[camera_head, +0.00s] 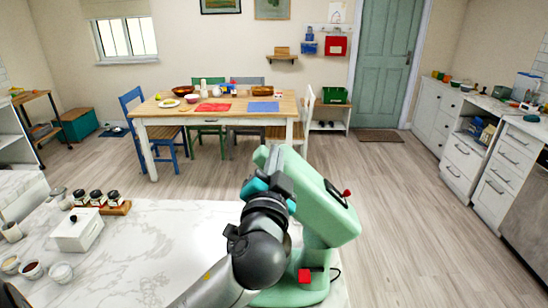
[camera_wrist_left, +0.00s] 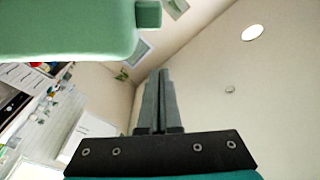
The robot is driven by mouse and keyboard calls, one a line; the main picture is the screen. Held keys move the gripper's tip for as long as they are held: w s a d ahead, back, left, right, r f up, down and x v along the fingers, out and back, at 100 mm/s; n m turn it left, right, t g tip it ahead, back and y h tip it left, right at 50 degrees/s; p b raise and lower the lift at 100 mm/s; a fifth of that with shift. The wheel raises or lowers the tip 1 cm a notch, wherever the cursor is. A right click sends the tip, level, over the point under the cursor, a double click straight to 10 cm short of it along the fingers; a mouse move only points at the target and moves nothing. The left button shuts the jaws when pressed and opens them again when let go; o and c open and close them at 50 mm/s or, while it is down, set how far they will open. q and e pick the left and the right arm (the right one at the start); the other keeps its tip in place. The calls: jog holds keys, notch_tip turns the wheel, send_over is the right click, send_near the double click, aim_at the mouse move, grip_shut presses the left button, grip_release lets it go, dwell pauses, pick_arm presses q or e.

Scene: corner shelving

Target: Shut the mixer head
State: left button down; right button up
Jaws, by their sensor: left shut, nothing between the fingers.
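The mint-green mixer (camera_head: 330,225) stands at the right end of the marble counter, with a red button low on its body and a red-tipped lever on its side. Its head (camera_head: 312,188) is tilted, with the upper end up and to the left. My left gripper (camera_head: 273,165) is by that upper end, and my arm hides part of the mixer. In the left wrist view the gripper's fingers (camera_wrist_left: 158,100) are shut and empty, below and right of a green mixer part (camera_wrist_left: 70,25). I cannot tell whether they touch. My right gripper is not in view.
On the counter (camera_head: 150,255), left of the mixer, are a white box (camera_head: 77,230), several jars on a wooden tray (camera_head: 117,208) and small bowls (camera_head: 32,270). The counter between box and mixer is bare. A dining table (camera_head: 225,110) stands beyond open floor.

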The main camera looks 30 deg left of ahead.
pick_arm(q)
jog(key=p+x, duration=0.1)
jog(key=x, duration=0.6)
jog(key=shift+w+a, duration=0.15)
jog(key=shift+w, duration=0.05)
jog(key=shift+s+a+f, duration=0.3)
jog(key=shift+a+f, duration=0.05)
jog(key=shift+f, duration=0.25)
jog(key=shift+s+a+f, duration=0.25)
jog(key=shift+a+f, duration=0.1)
jog(key=shift+f, duration=0.25)
jog(key=shift+s+a+f, duration=0.2)
jog(key=shift+s+f, duration=0.1)
jog(key=shift+f, duration=0.15)
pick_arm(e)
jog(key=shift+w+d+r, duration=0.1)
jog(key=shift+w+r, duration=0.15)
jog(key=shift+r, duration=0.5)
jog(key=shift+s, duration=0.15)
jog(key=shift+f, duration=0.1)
